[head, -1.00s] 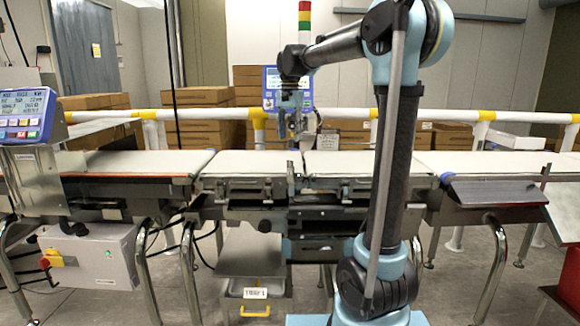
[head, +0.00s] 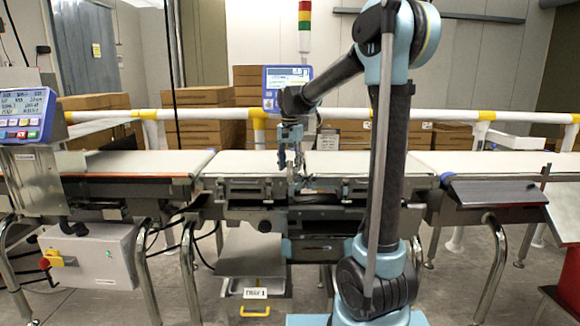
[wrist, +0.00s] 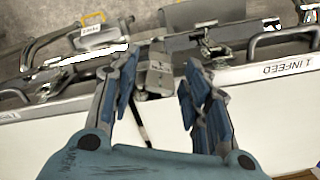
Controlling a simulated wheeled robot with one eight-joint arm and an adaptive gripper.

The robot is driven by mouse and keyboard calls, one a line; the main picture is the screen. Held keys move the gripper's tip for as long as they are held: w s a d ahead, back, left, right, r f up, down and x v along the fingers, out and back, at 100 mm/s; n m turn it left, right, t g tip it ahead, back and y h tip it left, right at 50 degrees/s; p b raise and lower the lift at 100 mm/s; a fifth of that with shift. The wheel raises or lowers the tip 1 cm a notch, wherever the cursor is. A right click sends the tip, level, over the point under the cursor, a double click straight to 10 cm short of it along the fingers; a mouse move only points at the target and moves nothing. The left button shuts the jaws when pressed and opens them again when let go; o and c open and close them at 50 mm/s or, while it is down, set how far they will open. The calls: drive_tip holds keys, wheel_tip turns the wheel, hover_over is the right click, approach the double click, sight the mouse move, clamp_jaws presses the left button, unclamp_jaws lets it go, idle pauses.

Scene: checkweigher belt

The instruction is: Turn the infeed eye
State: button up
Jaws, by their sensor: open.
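My gripper (head: 297,180) points down at the near edge of the middle belt in the head view. In the wrist view my gripper (wrist: 160,70) is open, its two blue-grey fingers spread apart. A small grey block (wrist: 155,77), which appears to be the infeed eye, shows between the fingertips near the belt edge, with a dark thin rod below it in the picture. I cannot tell whether either finger touches it. The block is too small and covered to make out in the head view.
The white belts (head: 360,163) run left to right. A control panel (head: 28,115) stands at the left and another display (head: 287,78) behind the belt. A tray with a yellow handle (head: 256,310) hangs below. Metal brackets (wrist: 205,45) lie close to the fingers.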

clamp_jaws()
drive_tip(key=n, duration=0.5)
drive_tip(key=shift+d, duration=0.25)
idle(0.4)
unclamp_jaws()
